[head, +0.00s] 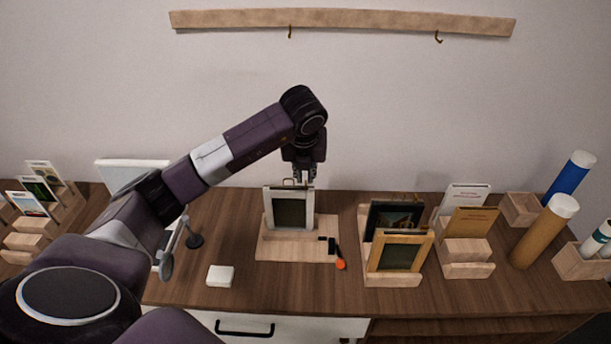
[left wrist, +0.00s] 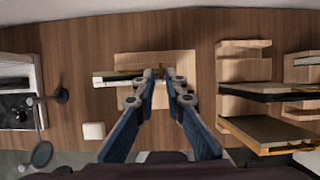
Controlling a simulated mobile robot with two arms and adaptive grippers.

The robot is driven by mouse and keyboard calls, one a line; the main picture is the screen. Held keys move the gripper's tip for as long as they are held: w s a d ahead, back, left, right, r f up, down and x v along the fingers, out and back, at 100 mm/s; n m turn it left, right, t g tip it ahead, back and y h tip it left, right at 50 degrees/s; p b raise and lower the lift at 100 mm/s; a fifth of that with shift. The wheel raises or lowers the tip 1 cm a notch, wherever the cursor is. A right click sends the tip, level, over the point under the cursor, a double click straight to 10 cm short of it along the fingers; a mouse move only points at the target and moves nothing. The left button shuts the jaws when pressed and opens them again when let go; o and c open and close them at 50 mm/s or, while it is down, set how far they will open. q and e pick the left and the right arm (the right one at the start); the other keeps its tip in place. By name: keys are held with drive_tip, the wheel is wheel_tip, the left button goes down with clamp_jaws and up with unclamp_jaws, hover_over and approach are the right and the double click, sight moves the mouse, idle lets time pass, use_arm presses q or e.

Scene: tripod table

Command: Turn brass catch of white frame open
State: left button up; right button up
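The white frame (head: 291,208) stands upright with its dark green panel facing me, on a light wooden board (head: 275,245). In the left wrist view its top edge (left wrist: 112,79) shows from above as a pale strip. My left gripper (head: 299,182) points down just above the frame's top edge. The left wrist view shows its two fingertips (left wrist: 160,77) over the right part of the frame, with a narrow gap between them. I cannot make out the brass catch, which is small or hidden by the fingers. My right gripper is in neither view.
A dark tool with an orange end (head: 340,264) lies at the board's right. A wooden-framed picture (head: 400,252) and a dark one (head: 392,218) stand in a rack to the right. A white block (head: 220,276) and a round mirror (head: 167,265) are to the left.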

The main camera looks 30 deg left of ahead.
use_arm(q)
drive_tip(key=shift+x, duration=1.4)
drive_tip(key=shift+d, duration=0.1)
drive_tip(key=shift+s, duration=0.1)
clamp_jaws()
